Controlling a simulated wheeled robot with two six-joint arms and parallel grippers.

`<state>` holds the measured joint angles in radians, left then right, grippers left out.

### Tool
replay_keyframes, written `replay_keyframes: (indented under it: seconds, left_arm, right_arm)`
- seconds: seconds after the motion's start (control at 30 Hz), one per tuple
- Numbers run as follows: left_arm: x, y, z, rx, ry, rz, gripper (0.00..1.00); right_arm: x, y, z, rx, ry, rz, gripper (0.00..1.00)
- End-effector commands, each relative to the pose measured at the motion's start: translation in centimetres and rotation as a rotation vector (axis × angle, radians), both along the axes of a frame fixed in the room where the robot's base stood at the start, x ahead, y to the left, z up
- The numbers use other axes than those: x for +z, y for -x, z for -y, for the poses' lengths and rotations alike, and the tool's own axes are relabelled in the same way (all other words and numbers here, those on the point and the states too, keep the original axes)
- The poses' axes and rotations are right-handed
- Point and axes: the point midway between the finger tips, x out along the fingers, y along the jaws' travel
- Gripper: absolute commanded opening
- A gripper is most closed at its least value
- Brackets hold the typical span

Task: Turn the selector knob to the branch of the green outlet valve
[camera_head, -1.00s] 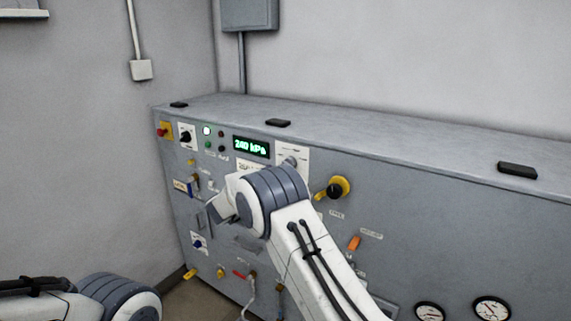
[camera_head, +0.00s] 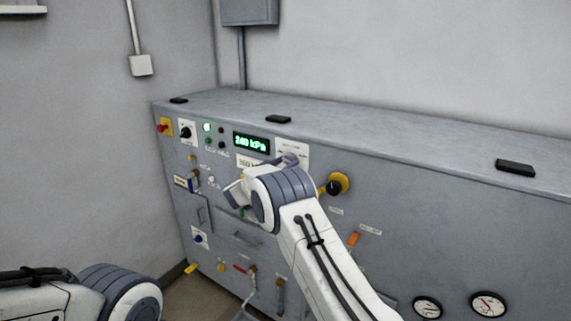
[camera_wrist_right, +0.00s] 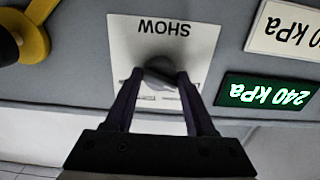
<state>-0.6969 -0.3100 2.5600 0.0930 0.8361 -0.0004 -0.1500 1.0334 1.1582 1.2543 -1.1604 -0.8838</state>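The grey round selector knob (camera_wrist_right: 160,72) sits on a white plate marked SHOW, which appears upside down in the right wrist view. The fingers of my right gripper (camera_wrist_right: 160,82) are apart, one on each side of the knob; firm contact with it cannot be made out. In the head view, my right wrist is at the panel below the display, and its fingertips are mostly hidden. A small green part (camera_head: 242,212) shows beside the wrist, mostly covered; I cannot tell if it is the green outlet valve. My left gripper is out of view.
The grey cabinet (camera_head: 430,215) carries a green 240 kPa display (camera_head: 251,143), a yellow-based black knob (camera_head: 336,186), an orange handle (camera_head: 353,239), a red handle (camera_head: 240,268) and gauges (camera_head: 488,304). My left arm is at the lower left.

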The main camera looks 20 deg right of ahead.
Motion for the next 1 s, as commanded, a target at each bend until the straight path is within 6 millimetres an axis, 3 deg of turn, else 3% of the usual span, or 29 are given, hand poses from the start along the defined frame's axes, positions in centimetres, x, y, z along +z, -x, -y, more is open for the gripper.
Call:
replay_keyframes:
  seconds: [0.37,1.0]
  left_arm:
    - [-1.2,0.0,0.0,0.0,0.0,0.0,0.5]
    - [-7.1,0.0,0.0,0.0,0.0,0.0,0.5]
  right_arm:
    - [-0.2,0.0,0.0,0.0,-0.059,0.077,0.0]
    - [-0.4,0.0,0.0,0.0,-0.408,0.525,0.0]
